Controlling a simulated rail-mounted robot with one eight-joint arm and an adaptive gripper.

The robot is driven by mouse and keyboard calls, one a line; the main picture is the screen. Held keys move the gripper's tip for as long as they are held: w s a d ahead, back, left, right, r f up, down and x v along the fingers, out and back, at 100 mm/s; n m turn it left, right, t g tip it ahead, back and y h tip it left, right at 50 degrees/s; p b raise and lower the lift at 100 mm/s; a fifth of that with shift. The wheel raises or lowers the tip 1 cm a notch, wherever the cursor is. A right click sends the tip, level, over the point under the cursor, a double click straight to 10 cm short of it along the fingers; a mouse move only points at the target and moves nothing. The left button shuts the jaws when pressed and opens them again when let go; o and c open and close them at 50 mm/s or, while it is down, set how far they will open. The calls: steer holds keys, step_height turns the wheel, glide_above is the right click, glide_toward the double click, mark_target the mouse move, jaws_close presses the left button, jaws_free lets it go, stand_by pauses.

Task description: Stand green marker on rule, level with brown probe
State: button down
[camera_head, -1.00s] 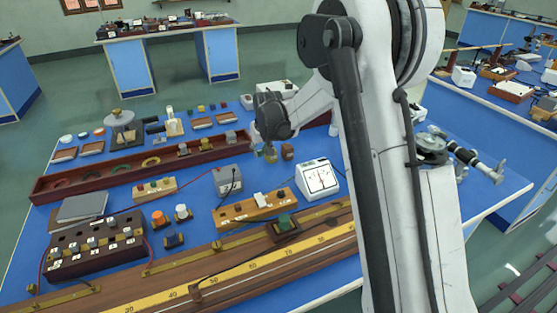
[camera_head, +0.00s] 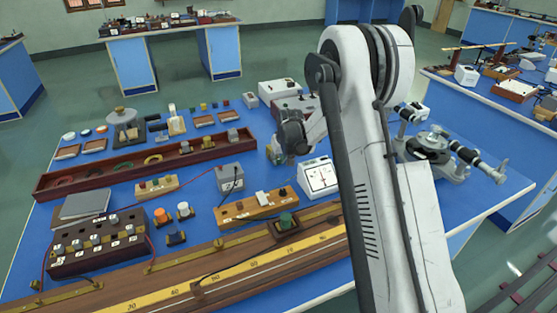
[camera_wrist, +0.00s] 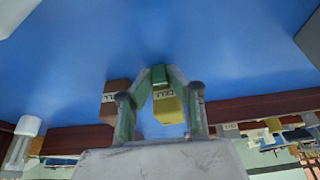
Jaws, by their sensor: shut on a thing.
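My gripper (camera_wrist: 159,76) is shut on a small green piece (camera_wrist: 158,74), which looks like the green marker; its narrow end shows between the fingertips in the wrist view. In the head view my gripper is beyond the long wooden tray's right end, with its fingertips mostly hidden. The rule (camera_head: 178,292) is a yellow scale strip along the wooden bench at the front. A small brown upright piece (camera_head: 197,288), probably the brown probe, stands at the rule's edge. Another green block (camera_head: 286,222) sits on a dark wooden holder behind the rule.
In the wrist view a yellow cell (camera_wrist: 168,106) and a brown cell (camera_wrist: 115,92) stand close to my fingers. A white dial meter (camera_head: 318,178) and a wooden terminal board (camera_head: 252,208) stand between my gripper and the rule. The long wooden tray (camera_head: 90,182) lies to the left.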

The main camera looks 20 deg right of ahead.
steer(key=shift+f, duration=0.1)
steer(key=c, duration=1.7)
jaws_free()
steer(key=shift+o, duration=0.2)
